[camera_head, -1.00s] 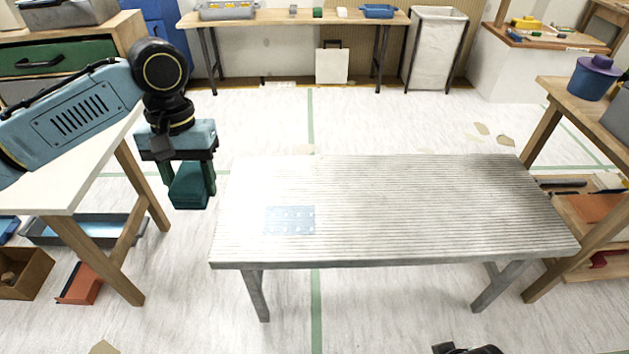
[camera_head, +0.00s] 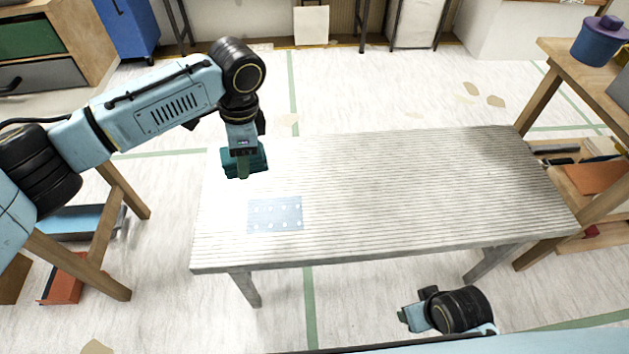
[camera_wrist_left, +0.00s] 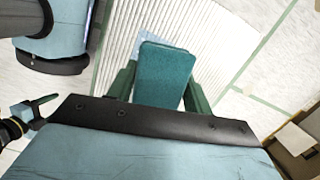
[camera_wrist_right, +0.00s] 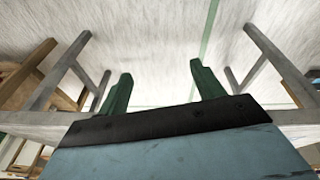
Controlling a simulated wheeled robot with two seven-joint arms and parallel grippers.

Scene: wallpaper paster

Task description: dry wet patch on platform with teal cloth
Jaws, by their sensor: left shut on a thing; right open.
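The wet patch (camera_head: 275,214) is a pale blue, speckled rectangle on the left part of the grey slatted platform (camera_head: 400,190). My left gripper (camera_head: 243,172) is shut on the folded teal cloth (camera_head: 258,160). It holds the cloth above the platform's far left part, behind the patch in the head view. In the left wrist view the teal cloth (camera_wrist_left: 163,75) sits between the two green fingers and hides most of the patch, whose pale blue edge (camera_wrist_left: 152,38) shows behind it. My right gripper (camera_head: 405,318) is low in front of the platform. Its fingers (camera_wrist_right: 158,88) are open and empty.
A wooden shelf with a blue pot (camera_head: 597,42) stands at the right. A wooden-legged table (camera_head: 95,265) stands at the left, near my left arm. The rest of the platform top is bare. Tan scraps (camera_head: 495,101) lie on the floor behind.

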